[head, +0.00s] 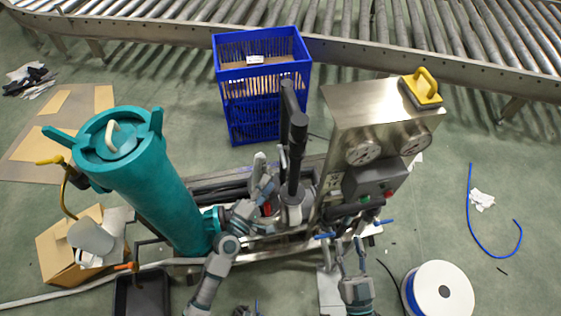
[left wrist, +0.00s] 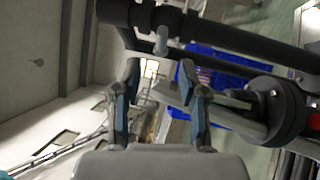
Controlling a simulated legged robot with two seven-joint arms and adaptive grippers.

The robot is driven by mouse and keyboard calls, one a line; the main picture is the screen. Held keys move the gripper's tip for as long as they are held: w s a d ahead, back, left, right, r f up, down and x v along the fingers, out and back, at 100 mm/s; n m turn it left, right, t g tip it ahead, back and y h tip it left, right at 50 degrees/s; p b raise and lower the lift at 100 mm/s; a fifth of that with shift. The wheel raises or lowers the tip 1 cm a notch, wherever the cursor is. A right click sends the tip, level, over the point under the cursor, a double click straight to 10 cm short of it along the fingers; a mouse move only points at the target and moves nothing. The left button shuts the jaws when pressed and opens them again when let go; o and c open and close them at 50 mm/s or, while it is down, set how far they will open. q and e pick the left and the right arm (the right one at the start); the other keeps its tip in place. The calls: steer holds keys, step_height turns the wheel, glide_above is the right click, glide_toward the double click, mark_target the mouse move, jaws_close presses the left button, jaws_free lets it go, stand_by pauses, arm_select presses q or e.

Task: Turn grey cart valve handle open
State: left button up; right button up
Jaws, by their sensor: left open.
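The grey metal cart (head: 358,105) stands in the middle of the head view, with gauges on its sloping panel. Blue lever handles show low on it, one at the left (head: 325,236) and one at the right (head: 385,222); I cannot tell which is the valve handle. My left gripper (head: 264,168) is beside the upright black bar (head: 297,140). In the left wrist view its two fingers (left wrist: 158,88) are apart and empty, below a dark bar with a short grey stub (left wrist: 161,40). My right gripper (head: 347,248) is below the panel near the blue levers; its fingers are too small to read.
A teal cylinder (head: 150,185) stands left of my left arm. A blue crate (head: 263,85) stands behind the cart, before a roller conveyor (head: 340,40). A white spool (head: 438,290) lies at lower right. Cardboard boxes (head: 62,255) are at lower left.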

mark_target(284, 160)
arm_select(q)
steer(key=x, duration=0.8)
steer(key=shift+w+d+f+b, duration=0.1)
steer(key=shift+w+d+b, duration=0.1)
steer(key=shift+d+b, duration=0.15)
steer(key=shift+w+a, duration=0.1)
steer(key=shift+w, duration=0.45)
steer(key=shift+d, duration=0.35)
steer(key=shift+c, duration=1.4)
jaws_close()
arm_select(e)
steer(key=shift+s+d+r+t, duration=0.1)
steer(key=shift+s+r+t, duration=0.2)
steer(key=shift+r+t, duration=0.35)
